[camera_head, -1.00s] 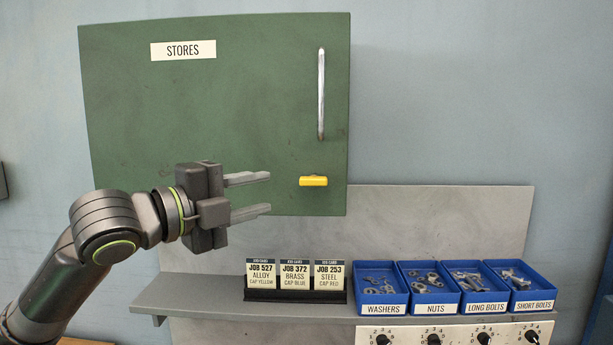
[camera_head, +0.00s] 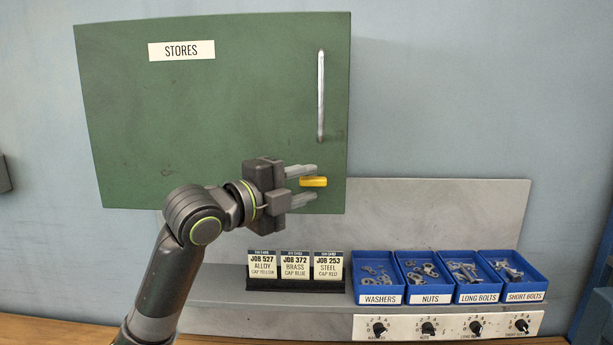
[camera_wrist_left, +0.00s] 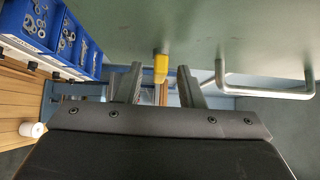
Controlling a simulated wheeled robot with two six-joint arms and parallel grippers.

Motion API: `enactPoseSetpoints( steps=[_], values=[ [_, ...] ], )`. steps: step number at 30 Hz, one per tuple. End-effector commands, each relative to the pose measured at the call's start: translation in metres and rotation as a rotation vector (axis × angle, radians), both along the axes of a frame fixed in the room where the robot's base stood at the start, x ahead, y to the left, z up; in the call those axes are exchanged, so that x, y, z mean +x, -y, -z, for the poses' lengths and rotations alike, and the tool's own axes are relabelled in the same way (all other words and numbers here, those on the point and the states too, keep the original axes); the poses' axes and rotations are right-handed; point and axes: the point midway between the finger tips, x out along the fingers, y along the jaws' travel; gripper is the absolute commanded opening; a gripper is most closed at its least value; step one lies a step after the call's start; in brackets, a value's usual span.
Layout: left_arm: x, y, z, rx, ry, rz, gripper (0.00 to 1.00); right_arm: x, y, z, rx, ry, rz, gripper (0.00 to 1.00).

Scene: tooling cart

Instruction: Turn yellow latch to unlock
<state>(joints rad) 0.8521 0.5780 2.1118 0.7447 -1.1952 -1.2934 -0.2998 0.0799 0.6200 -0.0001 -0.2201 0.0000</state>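The yellow latch (camera_head: 314,182) lies horizontal on the lower right of the green STORES cabinet door (camera_head: 210,110). My left gripper (camera_head: 308,183) is open, with one finger above and one below the latch's left end in the head view. In the left wrist view the latch (camera_wrist_left: 161,66) shows between and just beyond the two open fingertips (camera_wrist_left: 160,75). I see no contact between fingers and latch. The cabinet door is closed. My right gripper is not in view.
The door's metal handle (camera_head: 320,95) stands above the latch. Below are a shelf with job cards (camera_head: 295,266), blue bins of hardware (camera_head: 378,277) and a panel of knobs (camera_head: 428,328). The wall right of the cabinet is clear.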

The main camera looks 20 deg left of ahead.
Motion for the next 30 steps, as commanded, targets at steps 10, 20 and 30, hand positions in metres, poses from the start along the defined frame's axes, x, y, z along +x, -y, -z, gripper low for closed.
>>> enactPoseSetpoints(
  steps=[10, 20, 30],
  values=[
    [0.0087, 0.0051, 0.0008, 0.001, 0.000, -0.001, 0.35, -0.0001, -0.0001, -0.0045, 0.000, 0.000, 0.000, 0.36],
    [0.0084, 0.0050, 0.0007, 0.001, 0.000, 0.000, 0.10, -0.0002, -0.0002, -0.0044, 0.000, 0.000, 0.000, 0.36],
    [0.0083, 0.0050, 0.0025, -0.014, 0.003, 0.000, 0.00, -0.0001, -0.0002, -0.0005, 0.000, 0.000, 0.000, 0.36]
  ],
)
